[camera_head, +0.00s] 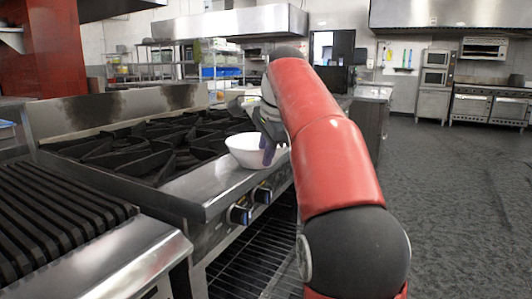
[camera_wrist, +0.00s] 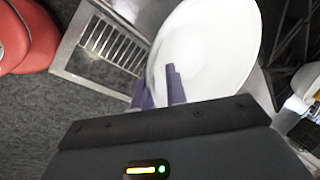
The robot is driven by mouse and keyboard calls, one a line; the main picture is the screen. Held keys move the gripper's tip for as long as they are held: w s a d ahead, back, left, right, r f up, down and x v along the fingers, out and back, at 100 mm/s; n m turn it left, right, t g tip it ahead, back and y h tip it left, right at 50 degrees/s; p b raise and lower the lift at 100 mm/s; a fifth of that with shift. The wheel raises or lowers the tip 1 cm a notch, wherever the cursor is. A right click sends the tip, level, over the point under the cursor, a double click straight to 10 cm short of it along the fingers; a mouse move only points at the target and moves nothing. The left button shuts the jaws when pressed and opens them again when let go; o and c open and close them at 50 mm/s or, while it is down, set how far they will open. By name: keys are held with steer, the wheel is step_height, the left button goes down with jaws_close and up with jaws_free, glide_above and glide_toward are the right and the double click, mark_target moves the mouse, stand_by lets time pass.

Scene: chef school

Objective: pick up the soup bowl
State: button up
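The white soup bowl (camera_head: 246,150) stands upright on the steel front ledge of the stove. In the wrist view the bowl (camera_wrist: 210,45) fills the upper middle, with its inside showing. My gripper (camera_head: 268,150) is at the bowl's right side, pointing down. In the wrist view the purple fingers of my gripper (camera_wrist: 159,88) are a little apart. One finger is over the inside of the bowl and the other is outside its rim, so the near wall lies between them. Part of the bowl is hidden behind the fingers in the head view.
The stove's black burner grates (camera_head: 150,150) lie left of and behind the bowl. Control knobs (camera_head: 240,213) stick out below the ledge. A ribbed grill (camera_head: 55,215) is at the near left. Open grey floor (camera_head: 455,180) lies to the right.

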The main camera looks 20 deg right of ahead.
steer(key=shift+o, duration=1.4)
steer(key=shift+r, duration=0.1)
steer(key=v, duration=0.7)
steer(key=shift+s+r, duration=0.2)
steer(key=shift+r, duration=0.1)
steer(key=shift+o, duration=0.2)
